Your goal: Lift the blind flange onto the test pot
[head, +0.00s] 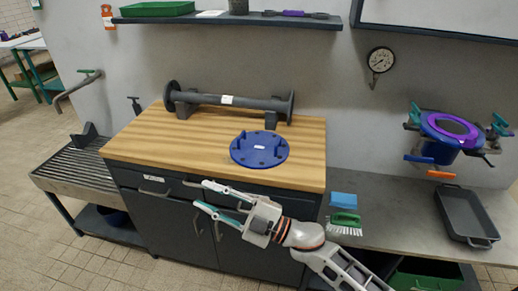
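The blind flange (270,158) is a blue disc with bolt holes and two upright handles. It lies flat on the wooden worktop (150,140), right of its middle. The test pot (437,152) is a blue vessel on the grey bench at the right. A purple ring (452,127) lies on its top, and clamps with teal and orange handles surround it. My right gripper (203,195) is open and empty at the front edge of the worktop, left of and nearer than the flange. It points left and is apart from the flange. My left gripper is not in view.
A dark flanged pipe spool (240,101) lies along the back of the worktop. A blue sponge (343,200), a green brush (345,224) and a dark tray (467,216) rest on the grey bench (395,210). A shelf (230,20) and a gauge (380,60) are on the wall.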

